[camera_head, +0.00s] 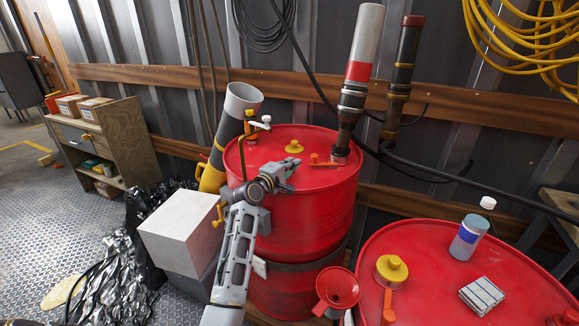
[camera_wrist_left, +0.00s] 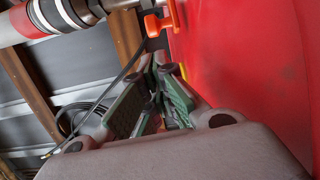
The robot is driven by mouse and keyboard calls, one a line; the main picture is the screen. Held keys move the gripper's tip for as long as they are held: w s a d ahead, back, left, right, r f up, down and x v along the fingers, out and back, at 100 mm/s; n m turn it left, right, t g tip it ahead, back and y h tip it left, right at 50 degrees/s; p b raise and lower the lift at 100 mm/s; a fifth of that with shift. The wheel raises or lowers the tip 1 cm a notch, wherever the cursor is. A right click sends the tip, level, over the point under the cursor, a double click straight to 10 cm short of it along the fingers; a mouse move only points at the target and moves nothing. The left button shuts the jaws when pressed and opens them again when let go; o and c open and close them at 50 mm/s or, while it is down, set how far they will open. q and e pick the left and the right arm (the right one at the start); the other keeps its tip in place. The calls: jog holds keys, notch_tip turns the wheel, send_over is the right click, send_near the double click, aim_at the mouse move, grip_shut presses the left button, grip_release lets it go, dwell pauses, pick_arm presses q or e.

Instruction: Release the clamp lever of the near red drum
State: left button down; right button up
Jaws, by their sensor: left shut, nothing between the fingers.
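Two red drums show in the head view. The other red drum (camera_head: 430,250) is at the lower right, with an orange lever (camera_head: 388,305) below a yellow cap (camera_head: 391,269). My left gripper (camera_head: 294,166) is shut and empty over the middle drum's lid, left of its lever and apart from it. In the left wrist view an orange lever (camera_wrist_left: 168,20) shows beyond the fingertips (camera_wrist_left: 158,72). My right gripper is not in view.
A yellow bung (camera_head: 295,147) and a small tap (camera_head: 262,123) are on the middle drum. A red funnel (camera_head: 338,288) stands in front. A white box (camera_head: 180,232) is left of my arm.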

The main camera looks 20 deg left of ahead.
pick_arm(q)
jog(key=shift+x, duration=3.8)
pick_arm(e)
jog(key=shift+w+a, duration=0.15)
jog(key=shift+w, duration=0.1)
pick_arm(q)
jog(key=shift+s+r, duration=0.1)
jog(key=shift+s, duration=0.2)
jog(key=shift+d, duration=0.1)
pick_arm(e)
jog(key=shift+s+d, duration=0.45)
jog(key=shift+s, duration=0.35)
